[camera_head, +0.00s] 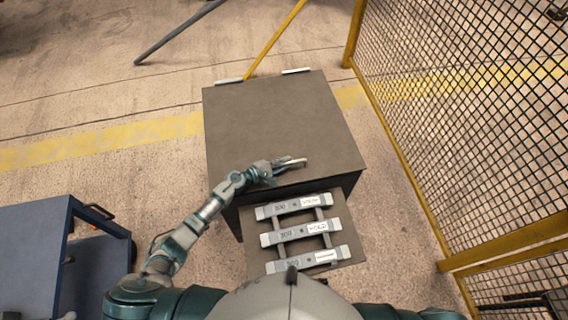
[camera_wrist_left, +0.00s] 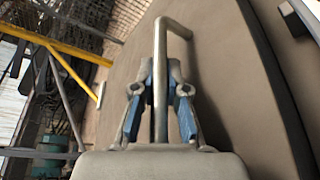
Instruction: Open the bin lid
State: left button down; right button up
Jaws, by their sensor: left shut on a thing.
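The bin lid (camera_head: 270,120) is a flat, dark grey-brown panel on top of the box-shaped bin (camera_head: 346,184), and it lies down on it in the head view. A bar handle (camera_head: 293,163) sits near the lid's front edge. My left gripper (camera_head: 277,168) is at that handle. In the left wrist view, the metal handle (camera_wrist_left: 160,80) runs between the blue-padded fingers of my left gripper (camera_wrist_left: 160,112), which are shut on it. The lid's surface (camera_wrist_left: 228,90) fills the right of that view. My right gripper is not in view.
A small rack with several labelled grey bars (camera_head: 300,232) stands in front of the bin. A blue cabinet (camera_head: 60,250) is at the lower left. A yellow-framed mesh fence (camera_head: 470,110) stands on the right. The floor (camera_head: 120,175) left of the bin is clear.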

pick_arm(q)
jog(key=w+a+r+n+p, duration=0.1)
jog(key=w+r+p, duration=0.2)
jog(key=r, duration=0.6)
jog(key=w+a+r+n+g+p, duration=0.1)
jog(key=w+r+p, duration=0.2)
jog(key=r, duration=0.7)
jog(key=w+a+r+g+p, duration=0.1)
jog(key=w+r+p, duration=0.3)
jog(key=r, duration=0.6)
jog(key=shift+w+r+n, duration=0.2)
jog(key=shift+w+n, duration=0.2)
jog(key=shift+w, duration=0.4)
jog(key=shift+a, duration=0.1)
jog(key=c, duration=1.2)
grip_release()
jog(key=shift+s+d, duration=0.1)
jog(key=shift+d, duration=0.15)
